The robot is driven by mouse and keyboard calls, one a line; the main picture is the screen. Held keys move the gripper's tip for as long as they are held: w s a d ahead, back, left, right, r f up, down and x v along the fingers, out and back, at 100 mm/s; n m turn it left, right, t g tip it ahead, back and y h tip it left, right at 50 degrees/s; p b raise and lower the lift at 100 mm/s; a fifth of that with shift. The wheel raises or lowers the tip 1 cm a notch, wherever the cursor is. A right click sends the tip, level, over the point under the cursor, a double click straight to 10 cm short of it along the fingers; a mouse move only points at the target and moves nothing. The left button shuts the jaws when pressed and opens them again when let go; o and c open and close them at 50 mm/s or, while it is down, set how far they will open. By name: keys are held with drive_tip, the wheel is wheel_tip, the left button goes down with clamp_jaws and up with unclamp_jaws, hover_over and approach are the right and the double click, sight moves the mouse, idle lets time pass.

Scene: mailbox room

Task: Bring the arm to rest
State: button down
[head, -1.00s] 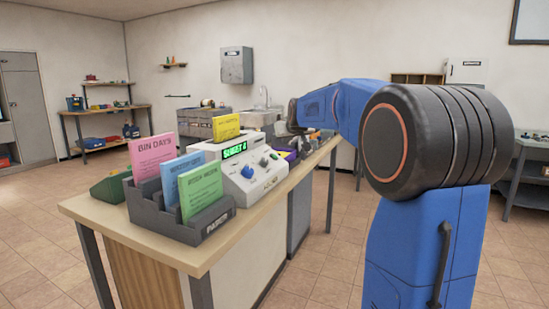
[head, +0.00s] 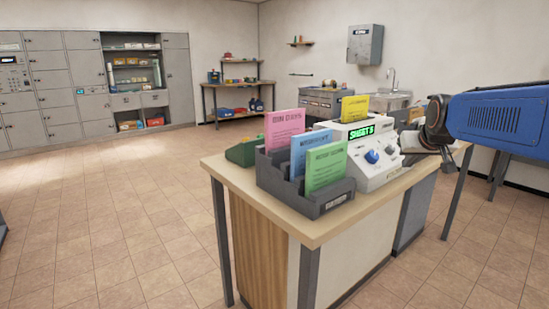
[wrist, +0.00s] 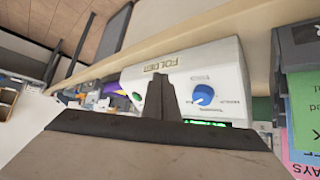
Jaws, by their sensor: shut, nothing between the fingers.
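My arm (head: 500,118) enters the head view from the right edge, its blue link reaching left to a dark wrist joint beside the folder machine. In the wrist view my gripper (wrist: 160,82) is shut and empty, its dark fingers together in front of the machine. The folder machine (head: 374,172) is a white box with a blue knob and a green lit display; it also shows upside down in the wrist view (wrist: 222,68). In the head view the wrist partly overlaps the space at the machine's right side. I cannot tell the exact gap between them.
The machine stands on a wooden-topped counter (head: 310,228). A grey rack (head: 318,203) holds pink, blue and green sheets beside it, and a yellow sheet (head: 354,108) stands behind. Grey lockers (head: 62,90) line the left wall. The tiled floor (head: 110,235) at left is clear.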

drive_tip(key=s+a+f+g, duration=0.1)
drive_tip(key=s+a+f, duration=0.2)
drive_tip(key=s+f, duration=0.3)
drive_tip(key=s+a+f+g+y, duration=0.1)
drive_tip(key=s+a+f, duration=0.3)
drive_tip(key=s, duration=1.3)
drive_tip(key=s+a+f+n+g, duration=0.1)
drive_tip(key=s+a+f+g, duration=0.1)
drive_tip(key=s+f, duration=0.8)
drive_tip(key=shift+s+a+g+y, duration=0.3)
drive_tip(key=shift+s+a, duration=0.35)
drive_tip(key=shift+a, duration=0.25)
